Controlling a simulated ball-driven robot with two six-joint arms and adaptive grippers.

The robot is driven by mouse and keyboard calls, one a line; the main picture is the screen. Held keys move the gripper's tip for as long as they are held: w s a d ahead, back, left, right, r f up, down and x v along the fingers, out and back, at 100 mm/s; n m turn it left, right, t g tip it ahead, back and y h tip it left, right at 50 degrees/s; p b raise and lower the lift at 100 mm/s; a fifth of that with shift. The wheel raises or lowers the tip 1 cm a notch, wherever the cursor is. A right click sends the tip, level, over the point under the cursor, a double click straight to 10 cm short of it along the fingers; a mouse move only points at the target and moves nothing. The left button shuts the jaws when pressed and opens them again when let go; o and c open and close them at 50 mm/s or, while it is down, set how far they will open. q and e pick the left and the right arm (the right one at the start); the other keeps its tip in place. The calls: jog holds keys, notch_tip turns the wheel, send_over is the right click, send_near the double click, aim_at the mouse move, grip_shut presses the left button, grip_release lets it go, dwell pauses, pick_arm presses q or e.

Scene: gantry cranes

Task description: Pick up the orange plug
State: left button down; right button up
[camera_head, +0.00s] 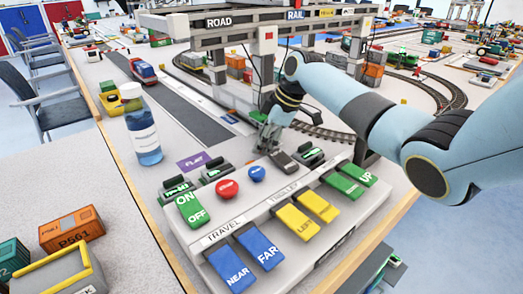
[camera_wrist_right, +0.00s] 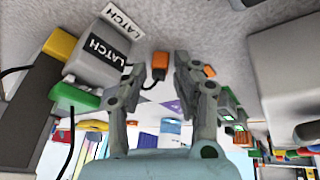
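The orange plug (camera_wrist_right: 160,62) shows in the right wrist view as a small orange block with a dark end and a black cable. It lies on the pale surface, in the gap between the fingertips of my right gripper (camera_wrist_right: 160,72). The fingers are spread apart and I see no clear contact with the plug. In the head view my right gripper (camera_head: 268,138) points down behind the control panel, beside the grey gantry leg. I cannot make out the plug there. My left gripper is not in view.
The control panel (camera_head: 215,238) with coloured switches stands in front of the gripper. The gantry crane (camera_head: 262,62) rises behind it. A grey LATCH box (camera_wrist_right: 95,58) is left of the plug in the wrist view. A blue bottle (camera_head: 143,128) stands at the left.

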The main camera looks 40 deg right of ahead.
jog(key=shift+c, duration=1.4)
grip_shut()
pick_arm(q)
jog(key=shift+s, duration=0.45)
pick_arm(e)
jog(key=shift+r, duration=0.15)
